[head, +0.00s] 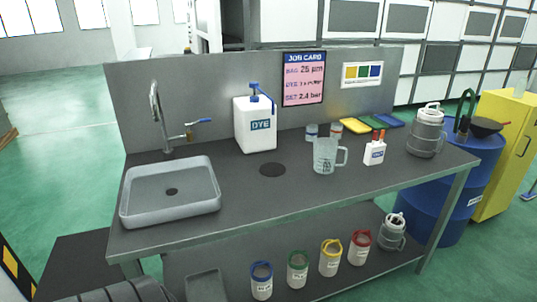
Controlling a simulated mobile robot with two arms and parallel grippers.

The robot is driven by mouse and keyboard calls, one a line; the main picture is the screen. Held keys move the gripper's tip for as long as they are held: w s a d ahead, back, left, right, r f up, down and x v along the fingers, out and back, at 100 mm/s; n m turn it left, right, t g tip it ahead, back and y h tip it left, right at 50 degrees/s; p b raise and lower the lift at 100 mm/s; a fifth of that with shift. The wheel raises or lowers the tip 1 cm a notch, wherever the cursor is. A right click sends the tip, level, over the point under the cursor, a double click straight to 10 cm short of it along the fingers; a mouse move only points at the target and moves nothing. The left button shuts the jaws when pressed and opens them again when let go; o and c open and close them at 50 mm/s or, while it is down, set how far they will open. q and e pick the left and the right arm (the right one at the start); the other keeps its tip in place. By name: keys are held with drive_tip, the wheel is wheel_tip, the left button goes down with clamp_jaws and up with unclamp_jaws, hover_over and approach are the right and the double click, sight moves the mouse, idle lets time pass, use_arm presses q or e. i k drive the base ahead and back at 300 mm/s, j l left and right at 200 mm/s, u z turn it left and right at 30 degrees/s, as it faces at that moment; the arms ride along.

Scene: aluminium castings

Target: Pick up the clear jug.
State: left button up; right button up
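The clear jug (325,157) stands upright on the dark bench top, right of the middle. It is see-through, with its handle (342,156) on the right side and dark markings on its front. It looks empty, but I cannot be sure. Neither of my grippers shows in the head view.
Left of the jug are a round dark disc (272,170), a white DYE pump bottle (256,125) and a grey sink (170,192). Small jars (312,132) stand behind. The bench front is clear.

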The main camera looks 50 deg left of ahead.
sight(324, 149)
drive_tip(key=u, duration=1.2)
drive_tip(key=i+l+u, duration=0.2)
drive_tip(key=i, duration=0.25)
